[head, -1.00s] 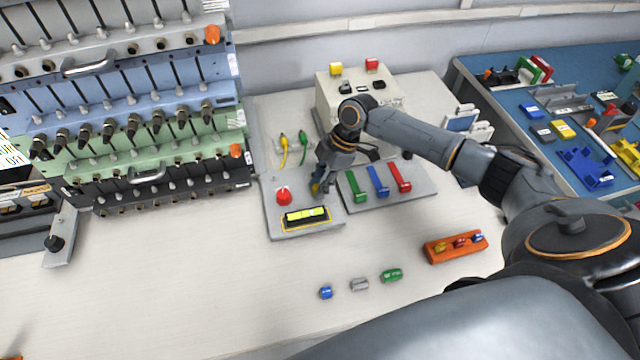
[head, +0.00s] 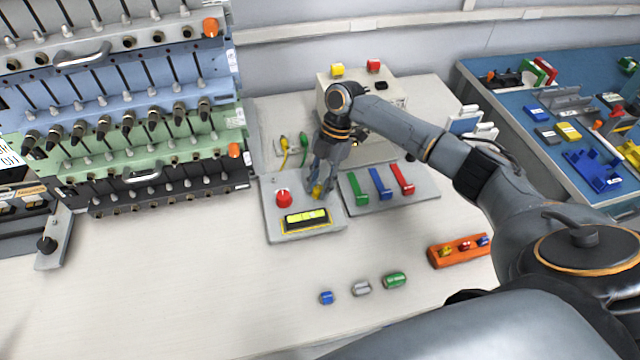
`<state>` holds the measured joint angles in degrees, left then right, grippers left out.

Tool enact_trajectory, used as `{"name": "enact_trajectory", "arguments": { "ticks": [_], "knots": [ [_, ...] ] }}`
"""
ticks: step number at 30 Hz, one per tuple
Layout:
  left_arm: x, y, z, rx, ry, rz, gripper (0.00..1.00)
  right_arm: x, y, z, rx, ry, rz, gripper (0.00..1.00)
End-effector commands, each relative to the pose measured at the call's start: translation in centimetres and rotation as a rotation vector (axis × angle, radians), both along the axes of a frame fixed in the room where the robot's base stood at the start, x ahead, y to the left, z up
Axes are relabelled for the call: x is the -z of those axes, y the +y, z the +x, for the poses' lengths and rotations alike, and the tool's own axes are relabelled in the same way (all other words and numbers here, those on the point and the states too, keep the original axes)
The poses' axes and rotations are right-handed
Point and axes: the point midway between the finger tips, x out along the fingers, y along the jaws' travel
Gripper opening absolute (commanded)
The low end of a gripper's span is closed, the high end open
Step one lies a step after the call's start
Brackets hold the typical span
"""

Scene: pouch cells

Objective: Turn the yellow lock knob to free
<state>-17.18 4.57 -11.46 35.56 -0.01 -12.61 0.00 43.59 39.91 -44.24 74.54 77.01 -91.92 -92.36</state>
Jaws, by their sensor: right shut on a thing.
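The yellow lock knob (head: 317,191) sits on a grey panel (head: 272,228), to the right of a red knob (head: 283,198) and above a lit yellow-green display (head: 306,218). My right gripper (head: 319,186) points down over the yellow knob and is shut on it. Its fingers cover most of the knob, so the knob's exact angle is hidden. My left gripper is not in the head view.
Green, blue and red levers (head: 380,184) stand close to the right of my gripper. Yellow and green plugs (head: 293,147) are behind it. A tall rack (head: 120,120) stands left. An orange holder (head: 458,252) and several small cylinders (head: 361,288) lie in front. The table's front left is clear.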

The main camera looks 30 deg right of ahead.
Motion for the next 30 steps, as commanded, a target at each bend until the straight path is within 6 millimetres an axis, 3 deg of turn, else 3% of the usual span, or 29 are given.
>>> {"name": "enact_trajectory", "arguments": {
  "ticks": [10,11,14,24,30],
  "knots": [
    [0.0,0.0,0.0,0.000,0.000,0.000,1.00,0.0,0.0,0.0,-0.003,0.001,-0.001,0.00],
    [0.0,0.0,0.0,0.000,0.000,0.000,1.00,0.0,0.0,0.0,-0.003,0.001,-0.001,0.28],
    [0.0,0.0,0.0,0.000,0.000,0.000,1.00,0.0,0.0,0.0,-0.002,0.000,-0.001,0.48],
    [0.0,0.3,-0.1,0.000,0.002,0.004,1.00,-0.2,-0.1,0.0,-0.001,-0.001,-0.001,0.49],
    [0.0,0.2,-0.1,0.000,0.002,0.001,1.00,-2.6,-1.0,0.5,0.000,-0.004,-0.001,0.49]
  ]
}}
